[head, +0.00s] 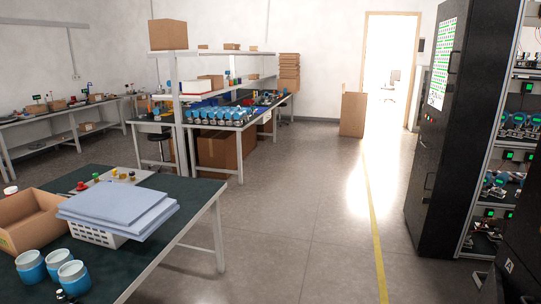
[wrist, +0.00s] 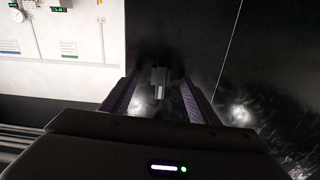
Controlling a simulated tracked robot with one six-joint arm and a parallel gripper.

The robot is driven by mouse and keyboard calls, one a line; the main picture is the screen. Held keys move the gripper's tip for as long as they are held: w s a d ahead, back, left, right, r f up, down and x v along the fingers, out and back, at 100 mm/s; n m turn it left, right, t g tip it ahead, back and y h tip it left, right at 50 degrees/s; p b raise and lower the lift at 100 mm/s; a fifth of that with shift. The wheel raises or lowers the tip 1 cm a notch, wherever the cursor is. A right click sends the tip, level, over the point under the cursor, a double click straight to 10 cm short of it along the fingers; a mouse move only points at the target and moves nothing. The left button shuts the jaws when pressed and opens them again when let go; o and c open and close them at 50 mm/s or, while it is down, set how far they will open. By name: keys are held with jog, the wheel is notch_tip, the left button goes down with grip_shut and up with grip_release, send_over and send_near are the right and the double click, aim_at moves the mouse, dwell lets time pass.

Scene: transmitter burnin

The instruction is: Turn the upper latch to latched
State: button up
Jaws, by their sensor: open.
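In the wrist view, a small grey latch (wrist: 158,77) sits on a dark, glossy panel. It has a blocky part with a narrower part below it. My gripper (wrist: 159,86) is open, with one finger on each side of the latch in the picture. I cannot tell whether the fingers touch it. Which latch this is, and whether it is latched, I cannot tell. In the head view, a tall black cabinet (head: 425,150) stands at the right, with dark handles on it. My gripper does not show clearly there.
A white panel (wrist: 75,75) with a gauge and labels lies left of the dark panel. Right of the cabinet are racks of blue-topped transmitters (head: 517,119). A dark workbench (head: 165,190) stands at the front left. The floor between, with a yellow line (head: 374,210), is clear.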

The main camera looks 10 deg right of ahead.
jog(key=shift+v, duration=2.45)
